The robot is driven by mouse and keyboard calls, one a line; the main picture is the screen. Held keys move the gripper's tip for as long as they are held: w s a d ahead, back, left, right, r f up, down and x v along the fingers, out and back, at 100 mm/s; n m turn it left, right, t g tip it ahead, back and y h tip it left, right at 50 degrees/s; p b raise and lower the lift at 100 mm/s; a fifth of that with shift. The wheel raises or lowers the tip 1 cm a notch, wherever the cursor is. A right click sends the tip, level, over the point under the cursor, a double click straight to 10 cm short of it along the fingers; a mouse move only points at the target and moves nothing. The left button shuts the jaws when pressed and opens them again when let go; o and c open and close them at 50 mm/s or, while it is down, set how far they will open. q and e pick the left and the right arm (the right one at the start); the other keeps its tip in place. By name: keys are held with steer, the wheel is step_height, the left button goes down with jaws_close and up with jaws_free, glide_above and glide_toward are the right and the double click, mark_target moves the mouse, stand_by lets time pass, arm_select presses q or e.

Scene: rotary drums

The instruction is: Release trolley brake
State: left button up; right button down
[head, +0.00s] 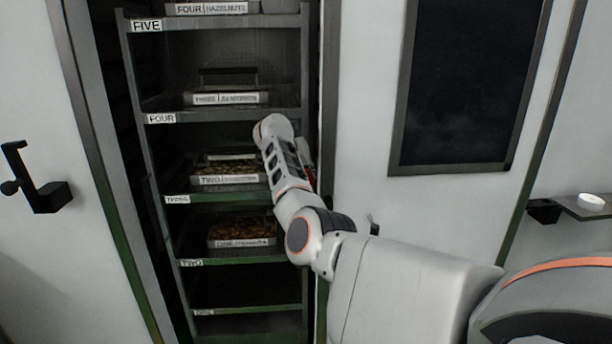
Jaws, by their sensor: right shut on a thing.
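The trolley (225,116) is a tall grey rack with several labelled shelves, standing in a dark doorway-like recess. My right arm reaches in from the right, across its right post. My right gripper (305,160) shows only in part behind my forearm, close to that post at about the height between shelves THREE and FOUR. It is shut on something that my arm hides. A small bit of red shows beside it. I cannot make out the trolley's brake. My left gripper is not in view.
Labelled trays (228,179) with contents sit on several trolley shelves; the lowest shelf looks empty. A white door with a black handle (38,185) is at left. A dark panel (465,80) is on the white wall at right. A ledge (585,208) holds a white round thing.

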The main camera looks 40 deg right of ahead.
steer(key=shift+d+r, duration=0.2)
steer(key=shift+d, duration=0.05)
steer(key=c, duration=1.7)
jaws_free()
steer(key=shift+s, duration=0.1)
steer(key=shift+a+f, duration=0.1)
steer(key=shift+a, duration=0.05)
step_height(320, 180, up, 10)
